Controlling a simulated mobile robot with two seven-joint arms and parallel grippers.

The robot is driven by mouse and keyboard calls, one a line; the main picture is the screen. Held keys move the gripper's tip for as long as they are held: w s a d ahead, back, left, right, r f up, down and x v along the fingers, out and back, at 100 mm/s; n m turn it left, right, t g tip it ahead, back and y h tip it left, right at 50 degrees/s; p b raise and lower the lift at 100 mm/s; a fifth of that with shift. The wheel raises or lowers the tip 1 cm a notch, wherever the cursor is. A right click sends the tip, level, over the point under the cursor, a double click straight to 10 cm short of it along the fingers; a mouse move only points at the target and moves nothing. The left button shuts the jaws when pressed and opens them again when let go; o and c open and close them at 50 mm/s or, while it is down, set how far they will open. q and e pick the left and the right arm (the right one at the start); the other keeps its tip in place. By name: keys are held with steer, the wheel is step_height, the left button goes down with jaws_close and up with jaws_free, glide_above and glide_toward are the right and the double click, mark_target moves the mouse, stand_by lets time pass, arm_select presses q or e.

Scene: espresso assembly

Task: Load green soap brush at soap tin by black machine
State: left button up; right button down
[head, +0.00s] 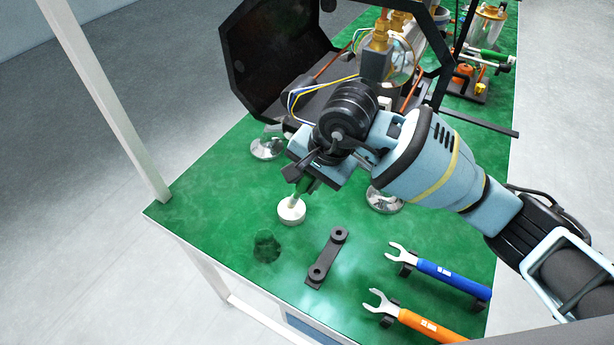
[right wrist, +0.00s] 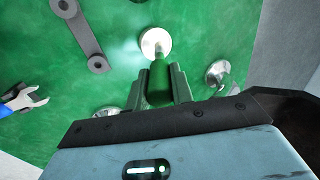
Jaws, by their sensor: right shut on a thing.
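My right gripper (head: 300,180) is shut on the green brush (head: 304,186), which points down from the fingers. In the right wrist view the green handle (right wrist: 160,82) sits between the fingertips (right wrist: 160,88), with a thin pale shaft beyond it. A round white soap tin (head: 291,212) is right under the brush in the head view, and it also shows in the right wrist view (right wrist: 155,42). The brush's tip meets the tin's top in both pictures; I cannot tell whether it touches. The black machine (head: 275,55) stands open behind. My left gripper is not in view.
A dark round patch (head: 267,246) and a black two-holed bar (head: 327,258) lie in front of the tin. A blue wrench (head: 450,278) and an orange wrench (head: 428,326) rest to the right. The green tabletop's left corner (head: 185,205) is clear.

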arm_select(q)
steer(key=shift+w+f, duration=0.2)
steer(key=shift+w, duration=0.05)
arm_select(e)
steer(key=shift+f, duration=0.4)
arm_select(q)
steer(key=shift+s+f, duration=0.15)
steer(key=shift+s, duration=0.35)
arm_select(e)
steer(key=shift+f, duration=0.15)
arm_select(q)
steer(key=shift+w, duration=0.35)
arm_select(e)
steer(key=shift+f, duration=0.1)
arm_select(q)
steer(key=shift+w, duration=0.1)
